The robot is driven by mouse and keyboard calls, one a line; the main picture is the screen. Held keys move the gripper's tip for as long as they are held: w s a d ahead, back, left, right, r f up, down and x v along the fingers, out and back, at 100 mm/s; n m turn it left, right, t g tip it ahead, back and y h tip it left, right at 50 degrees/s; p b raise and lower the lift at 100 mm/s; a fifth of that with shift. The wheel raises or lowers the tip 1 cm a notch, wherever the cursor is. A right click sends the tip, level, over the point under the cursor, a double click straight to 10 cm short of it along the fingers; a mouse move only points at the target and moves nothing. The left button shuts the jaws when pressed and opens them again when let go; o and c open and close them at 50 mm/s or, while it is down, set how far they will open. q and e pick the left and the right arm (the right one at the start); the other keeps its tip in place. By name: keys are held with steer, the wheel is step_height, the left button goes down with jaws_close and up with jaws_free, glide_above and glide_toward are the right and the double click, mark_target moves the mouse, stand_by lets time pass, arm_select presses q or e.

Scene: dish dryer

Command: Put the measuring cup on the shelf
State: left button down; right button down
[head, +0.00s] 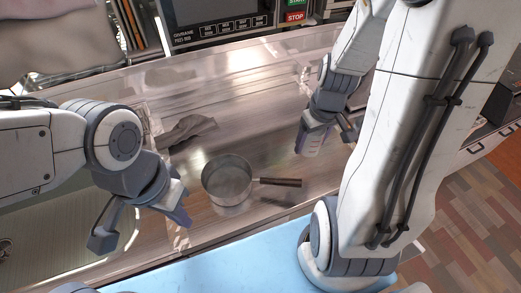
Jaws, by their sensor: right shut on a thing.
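A round metal pan (228,182) with a dark handle sits upright on the counter, its handle pointing right.
The metal counter (245,135) has free room behind the pan. A crumpled grey cloth (187,130) lies there. A sink (60,240) is at left, partly behind my left arm. A microwave (218,18) stands at the back. A light blue surface (225,272) is in front.

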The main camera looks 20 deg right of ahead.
steer(key=p, duration=0.1)
glide_above(272, 153)
steer(key=f, duration=0.6)
steer(key=shift+s+f, duration=0.25)
steer(key=shift+f, duration=2.05)
steer(key=shift+f, duration=0.2)
jaws_free()
